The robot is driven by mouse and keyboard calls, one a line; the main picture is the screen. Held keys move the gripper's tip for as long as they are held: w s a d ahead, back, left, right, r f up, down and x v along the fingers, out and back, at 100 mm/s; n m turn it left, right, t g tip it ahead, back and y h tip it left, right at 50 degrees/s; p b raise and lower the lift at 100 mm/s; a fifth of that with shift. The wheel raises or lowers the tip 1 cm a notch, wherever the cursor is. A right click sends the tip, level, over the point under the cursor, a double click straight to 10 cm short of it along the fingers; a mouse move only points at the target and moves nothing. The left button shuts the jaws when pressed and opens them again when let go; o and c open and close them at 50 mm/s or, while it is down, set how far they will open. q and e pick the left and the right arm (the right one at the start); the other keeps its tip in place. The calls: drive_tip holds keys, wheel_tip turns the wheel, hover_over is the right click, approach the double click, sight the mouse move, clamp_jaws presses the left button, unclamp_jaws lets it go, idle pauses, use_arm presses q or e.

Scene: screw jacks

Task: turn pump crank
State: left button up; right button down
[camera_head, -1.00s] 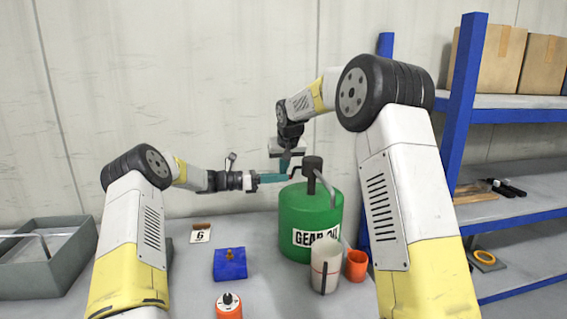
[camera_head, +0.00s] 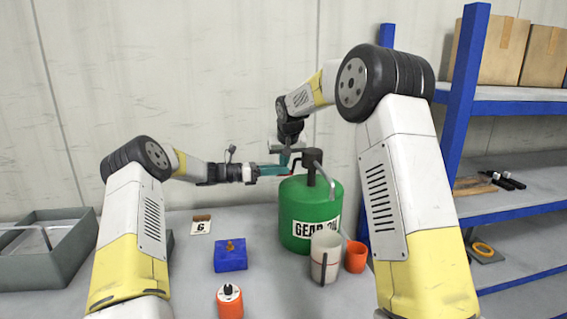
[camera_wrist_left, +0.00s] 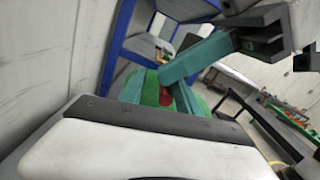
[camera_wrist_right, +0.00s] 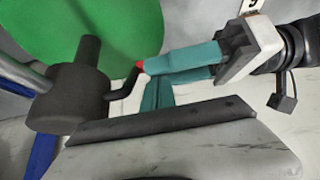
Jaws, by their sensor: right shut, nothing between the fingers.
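The green gear oil drum (camera_head: 297,215) carries a dark pump head (camera_head: 312,160) with a bent crank arm and a red grip. The crank (camera_wrist_right: 122,95) also shows in the right wrist view, with its red grip (camera_wrist_right: 139,67) at the left gripper's fingertips. My left gripper (camera_head: 275,170) has teal fingers. In the left wrist view they stand apart, with the red grip (camera_wrist_left: 165,97) in the gap. My right gripper (camera_head: 286,160) points down close by the left fingers and the crank; it is shut and empty.
A white jug (camera_head: 325,256) and an orange cup (camera_head: 356,257) stand in front of the drum. A blue block (camera_head: 230,257), an orange bottle (camera_head: 229,301) and a number card (camera_head: 201,226) are left of it. A grey tray (camera_head: 42,262) and blue shelving (camera_head: 505,208) flank the table.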

use_arm(q)
drive_tip(key=shift+r, duration=0.1)
drive_tip(key=s+a, duration=0.2)
drive_tip(key=a, duration=0.9)
use_arm(e)
drive_tip(key=shift+r, duration=0.1)
use_arm(q)
drive_tip(key=s+d+r+m+g+y, duration=0.1)
drive_tip(key=s+d+r+m+y, duration=0.1)
drive_tip(key=s+m+y, duration=0.3)
drive_tip(key=s+d+r+m+y, duration=0.1)
drive_tip(key=s+d+r+m, duration=0.15)
drive_tip(key=s, duration=0.45)
drive_tip(key=s+d+r+m+g+y, duration=0.1)
drive_tip(key=s+d+r+m+y, duration=0.15)
drive_tip(key=s, duration=0.35)
drive_tip(key=s+a+m+t+y, duration=0.2)
drive_tip(key=s+m, duration=0.4)
drive_tip(key=s, duration=0.6)
drive_tip(key=s+a+m+t+y, duration=0.2)
drive_tip(key=s+a+m+y, duration=0.3)
drive_tip(key=s, duration=0.7)
drive_tip(key=shift+s+a+m+t, duration=0.3)
drive_tip(key=shift+m+t, duration=0.1)
drive_tip(key=shift+m, duration=0.7)
